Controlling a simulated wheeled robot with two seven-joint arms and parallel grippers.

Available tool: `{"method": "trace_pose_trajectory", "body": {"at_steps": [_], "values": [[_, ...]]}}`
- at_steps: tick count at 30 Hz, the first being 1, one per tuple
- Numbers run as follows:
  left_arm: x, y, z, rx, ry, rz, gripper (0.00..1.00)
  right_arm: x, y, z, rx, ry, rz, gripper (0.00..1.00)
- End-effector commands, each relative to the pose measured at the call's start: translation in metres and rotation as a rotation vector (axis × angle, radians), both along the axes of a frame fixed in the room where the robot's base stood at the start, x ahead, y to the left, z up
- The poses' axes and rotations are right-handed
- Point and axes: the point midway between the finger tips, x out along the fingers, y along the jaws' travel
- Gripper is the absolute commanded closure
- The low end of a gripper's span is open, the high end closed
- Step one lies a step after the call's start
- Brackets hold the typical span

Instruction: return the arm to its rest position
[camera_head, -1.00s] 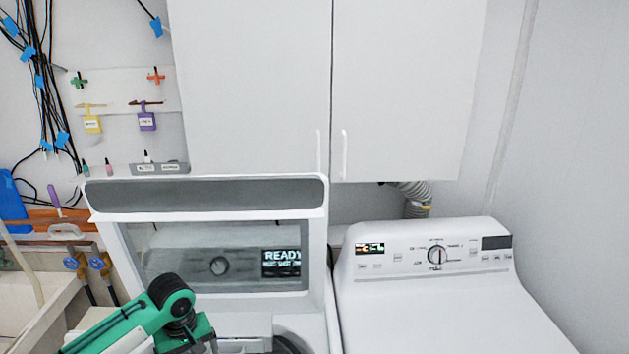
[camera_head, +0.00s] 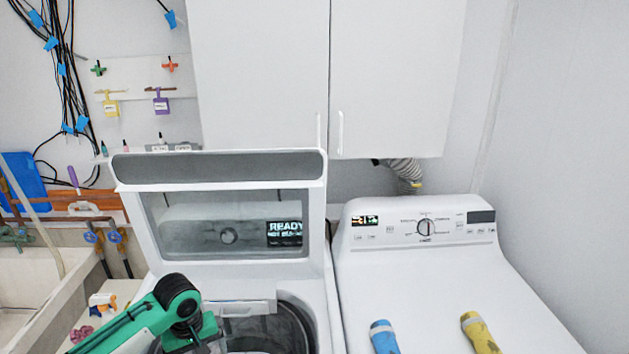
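My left arm is green and black and comes in from the bottom left. Its wrist end, with the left gripper (camera_head: 207,343), hangs over the front left of the open washer (camera_head: 318,290). The gripper's fingers are mostly below the picture's edge, so whether it is open or shut does not show. Nothing held can be made out. My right arm and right gripper are not in view.
The washer's lid (camera_head: 220,165) stands raised behind the tub. The closed dryer (camera_head: 440,275) is at right, with a blue item (camera_head: 384,337) and a yellow item (camera_head: 478,333) on top. White cabinets (camera_head: 400,75) hang above. A sink (camera_head: 30,280) is at left.

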Motion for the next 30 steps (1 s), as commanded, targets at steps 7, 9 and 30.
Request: {"method": "trace_pose_trajectory", "body": {"at_steps": [7,9,30], "values": [[-0.022,-0.027,-0.019,-0.035,-0.026,-0.119,0.13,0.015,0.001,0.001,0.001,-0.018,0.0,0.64],[-0.029,-0.036,-0.024,-0.047,-0.039,-0.159,0.13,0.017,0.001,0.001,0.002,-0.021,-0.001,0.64],[-0.169,-0.098,-0.062,-0.123,-0.294,-0.578,0.13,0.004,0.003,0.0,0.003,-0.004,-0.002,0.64]]}}
